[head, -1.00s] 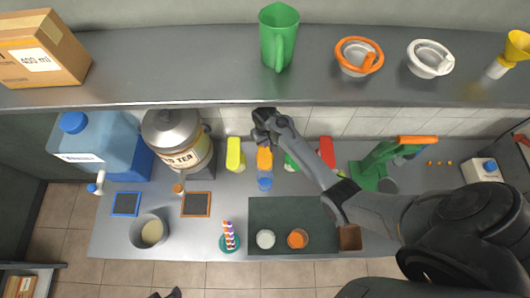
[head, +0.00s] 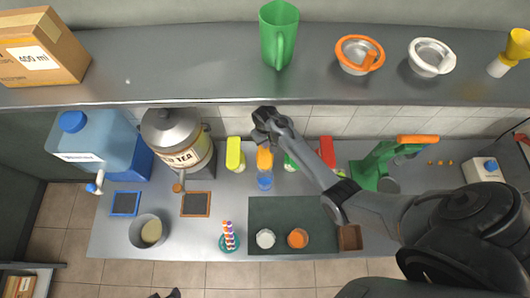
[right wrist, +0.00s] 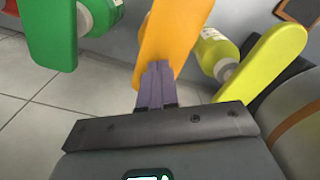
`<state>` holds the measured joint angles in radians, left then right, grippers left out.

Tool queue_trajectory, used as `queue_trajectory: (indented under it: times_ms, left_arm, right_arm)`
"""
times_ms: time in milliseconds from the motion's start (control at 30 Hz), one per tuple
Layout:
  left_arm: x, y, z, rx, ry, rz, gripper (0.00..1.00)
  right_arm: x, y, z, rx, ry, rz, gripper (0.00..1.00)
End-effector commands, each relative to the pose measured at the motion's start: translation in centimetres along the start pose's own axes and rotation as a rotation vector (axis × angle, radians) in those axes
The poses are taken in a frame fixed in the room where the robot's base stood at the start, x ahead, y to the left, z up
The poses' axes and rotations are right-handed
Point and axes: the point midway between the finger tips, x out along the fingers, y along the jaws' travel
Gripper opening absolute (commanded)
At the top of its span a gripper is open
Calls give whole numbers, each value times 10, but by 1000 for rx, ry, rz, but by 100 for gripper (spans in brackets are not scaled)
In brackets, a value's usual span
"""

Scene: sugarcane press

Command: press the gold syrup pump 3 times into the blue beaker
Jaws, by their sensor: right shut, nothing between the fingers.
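The gold syrup pump (head: 264,158) stands against the back wall, between a yellow pump (head: 235,154) and a green pump (head: 290,163). The blue beaker (head: 265,181) is just in front of it, below its head. My right gripper (head: 264,138) is over the gold pump. In the right wrist view its shut, empty fingers (right wrist: 156,85) overlap the gold pump's flat head (right wrist: 178,32); I cannot tell whether they touch. The pump's bottle is mostly hidden there. A small dark part at the bottom edge of the head view may be my left gripper (head: 172,293); its jaws are unclear.
A red pump (head: 326,151) stands farther right. A shelf (head: 180,70) runs above the counter. A tea dispenser (head: 178,140) and a blue jug (head: 95,140) stand left. A dark mat (head: 280,214) with two small cups lies in front, and a green press (head: 372,170) stands right.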

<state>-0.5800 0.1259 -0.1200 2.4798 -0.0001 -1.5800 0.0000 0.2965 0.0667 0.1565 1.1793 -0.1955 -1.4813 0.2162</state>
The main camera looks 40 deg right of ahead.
Motion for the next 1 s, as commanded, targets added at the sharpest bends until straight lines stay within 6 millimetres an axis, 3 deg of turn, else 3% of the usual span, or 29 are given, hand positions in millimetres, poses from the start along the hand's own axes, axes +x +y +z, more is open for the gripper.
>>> queue_trajectory:
  times_ms: [1000]
  left_arm:
    - [17, 0, 6, 1, 0, -1, 43]
  right_arm:
    - [34, 0, 0, 1, 1, 0, 0]
